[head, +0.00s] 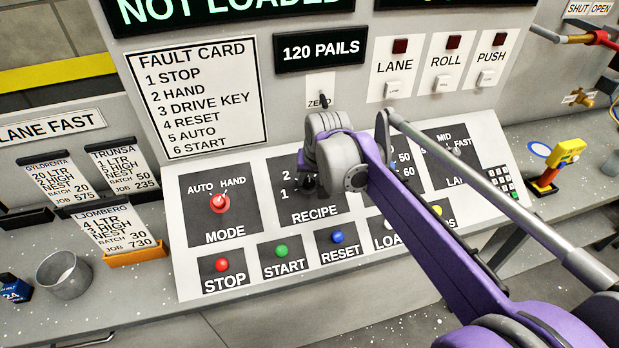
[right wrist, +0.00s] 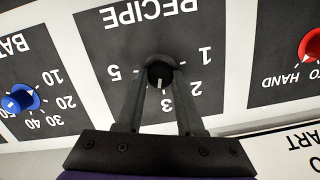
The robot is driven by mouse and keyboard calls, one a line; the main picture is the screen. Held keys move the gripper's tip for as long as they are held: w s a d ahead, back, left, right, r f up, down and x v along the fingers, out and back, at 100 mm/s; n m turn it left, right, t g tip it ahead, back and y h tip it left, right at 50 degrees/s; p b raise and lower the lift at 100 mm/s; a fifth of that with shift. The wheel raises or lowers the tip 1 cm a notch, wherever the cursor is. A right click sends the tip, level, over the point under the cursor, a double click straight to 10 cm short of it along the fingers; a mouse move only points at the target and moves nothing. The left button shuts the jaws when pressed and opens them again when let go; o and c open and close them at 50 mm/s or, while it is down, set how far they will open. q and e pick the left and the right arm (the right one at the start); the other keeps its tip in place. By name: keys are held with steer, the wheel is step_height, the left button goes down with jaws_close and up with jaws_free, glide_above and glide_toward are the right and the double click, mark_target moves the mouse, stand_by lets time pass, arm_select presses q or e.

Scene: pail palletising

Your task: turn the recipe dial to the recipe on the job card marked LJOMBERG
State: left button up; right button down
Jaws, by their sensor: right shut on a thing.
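The job card marked LJOMBERG (head: 116,229) stands in an orange holder on the left. It reads 4 LTR, 3 HIGH, NEST, BATCH 30, JOB 730. The recipe dial (right wrist: 160,73) is a black knob with a white pointer. In the right wrist view, which is upside down, the pointer aims about at 3. Numbers 1, 2, 3 and 5 show; 4 is hidden, probably behind a finger. My right gripper (head: 308,187) is at the RECIPE plate (head: 314,214), its fingers shut on the knob's sides. It hides most of the dial in the head view. My left gripper is out of view.
The red MODE dial (head: 220,203) is left of the recipe plate. STOP (head: 222,265), START (head: 282,250) and RESET (head: 337,237) buttons lie below. A blue BATCH dial (right wrist: 21,99) is on the other side. A grey cup (head: 64,275) stands at the lower left.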

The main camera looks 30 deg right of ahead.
steer(key=m, duration=0.6)
steer(key=shift+d+y, duration=0.1)
steer(key=shift+y, duration=0.2)
steer(key=shift+s+t, duration=0.1)
steer(key=shift+t, duration=0.2)
steer(key=c, duration=0.5)
jaws_free()
steer(key=p+v, duration=0.1)
steer(key=v, duration=0.9)
steer(key=shift+s+r, duration=0.15)
steer(key=shift+r, duration=0.2)
steer(key=shift+f, duration=0.1)
